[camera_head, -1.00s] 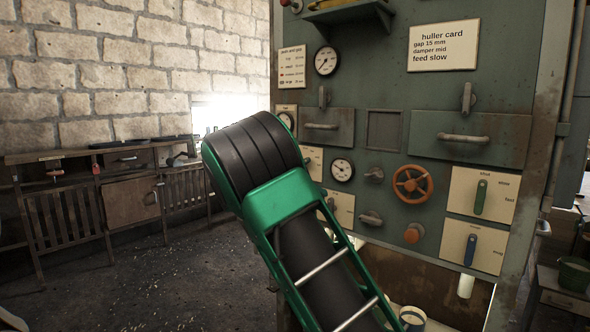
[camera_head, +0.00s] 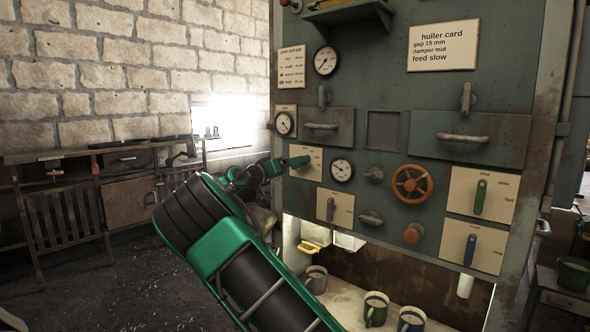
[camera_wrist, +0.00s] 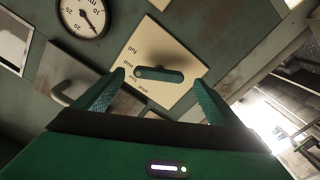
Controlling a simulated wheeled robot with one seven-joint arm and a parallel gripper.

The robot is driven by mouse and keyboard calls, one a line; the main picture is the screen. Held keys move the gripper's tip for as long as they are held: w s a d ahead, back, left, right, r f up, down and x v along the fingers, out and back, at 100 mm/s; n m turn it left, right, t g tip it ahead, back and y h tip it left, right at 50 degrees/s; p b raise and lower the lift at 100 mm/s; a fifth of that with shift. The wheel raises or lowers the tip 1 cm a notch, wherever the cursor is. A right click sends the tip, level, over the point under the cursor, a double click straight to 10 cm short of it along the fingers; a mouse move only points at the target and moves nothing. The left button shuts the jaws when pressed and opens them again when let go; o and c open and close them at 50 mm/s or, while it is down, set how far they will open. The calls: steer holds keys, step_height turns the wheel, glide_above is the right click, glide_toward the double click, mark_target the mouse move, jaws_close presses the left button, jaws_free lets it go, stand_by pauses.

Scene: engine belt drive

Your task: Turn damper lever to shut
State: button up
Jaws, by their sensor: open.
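The damper lever (camera_wrist: 158,74) is a short grey-green bar on a cream plate (camera_wrist: 165,45) with small printed labels, in the wrist view. It lies lengthwise across the gap between my fingers, and its left end points towards the middle label. My gripper (camera_wrist: 159,78) is open, one teal finger on each side of the lever in the picture. I cannot tell whether either finger touches it. In the head view, my gripper (camera_head: 294,162) is at the left part of the machine panel, in front of the cream plate (camera_head: 313,166), and the lever is not clear.
A dial gauge (camera_wrist: 84,17) and a drawer handle (camera_wrist: 72,90) are near the plate. The panel also carries an orange handwheel (camera_head: 412,184), a green lever (camera_head: 480,197) and a blue lever (camera_head: 470,250). Mugs (camera_head: 376,308) stand on the shelf below.

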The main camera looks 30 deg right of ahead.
steer(key=shift+x, duration=1.6)
steer(key=c, duration=1.1)
steer(key=shift+o, duration=0.2)
steer(key=shift+n, duration=0.3)
steer(key=n, duration=1.1)
steer(key=shift+w+a+f, duration=0.1)
steer(key=shift+a+f, duration=0.05)
steer(key=shift+a, duration=0.05)
steer(key=shift+n, duration=0.4)
